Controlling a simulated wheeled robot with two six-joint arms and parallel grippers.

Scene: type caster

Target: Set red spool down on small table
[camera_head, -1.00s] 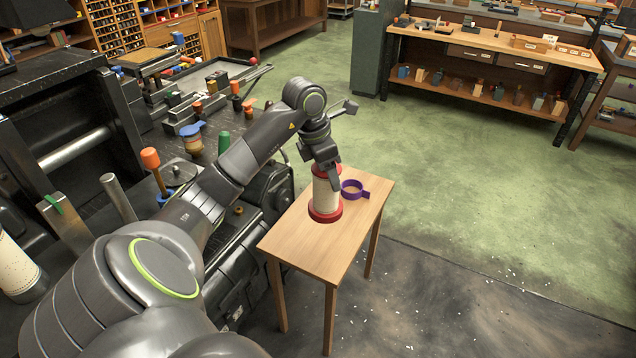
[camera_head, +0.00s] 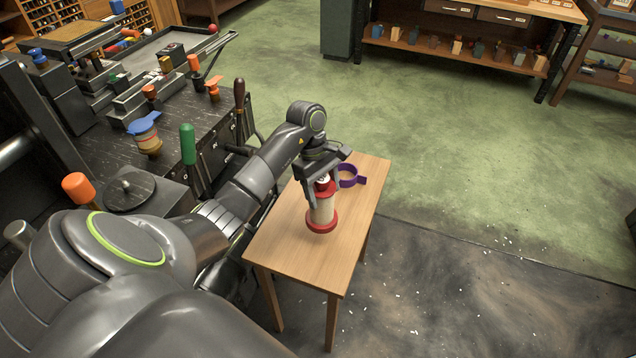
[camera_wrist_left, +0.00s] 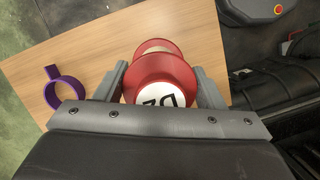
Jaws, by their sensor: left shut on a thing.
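The red spool (camera_head: 321,214) has red flanges and a pale wound middle. It stands roughly upright over the small wooden table (camera_head: 292,255); I cannot tell whether its lower flange touches the top. My left gripper (camera_head: 323,188) comes from above and is shut on the spool's upper end. In the left wrist view the spool (camera_wrist_left: 160,68) sits between the two fingers (camera_wrist_left: 160,85), with a white lettered label on its end. The small table (camera_wrist_left: 105,48) lies beneath it there. My right gripper is not in view.
A purple ring with a tab (camera_head: 349,180) lies on the table behind and right of the spool; it also shows in the left wrist view (camera_wrist_left: 65,88). The table's front part is bare. A cluttered dark workbench (camera_head: 165,175) stands at the left.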

